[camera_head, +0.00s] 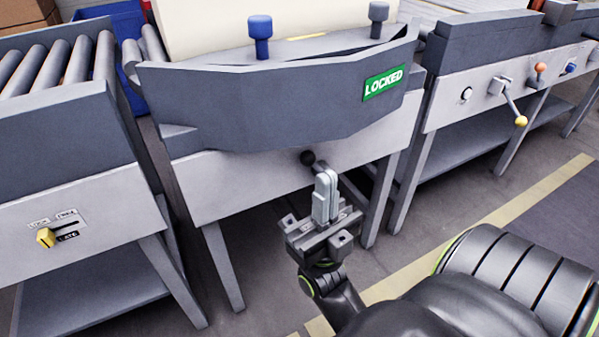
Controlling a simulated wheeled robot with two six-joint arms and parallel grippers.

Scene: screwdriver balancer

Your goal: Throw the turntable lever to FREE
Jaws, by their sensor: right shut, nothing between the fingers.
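The turntable (270,105) is in the middle of the head view, a grey drum-like front with a green sign (384,83) that reads LOCKED. A lever with a black ball knob (307,157) sticks out below the drum; its rod runs down to the right and is partly hidden behind my gripper. My right gripper (326,182) is shut and empty, its fingers pointing up. The fingertips appear just below and right of the knob; I cannot tell whether they touch the lever. My left gripper is not in view.
A yellow handle (46,238) with small labels is on the left conveyor's panel (85,225). A blue post (260,35) and a grey post (378,18) stand on the turntable. A yellow-tipped crank (520,121) juts from the right bench. Open floor lies between the benches.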

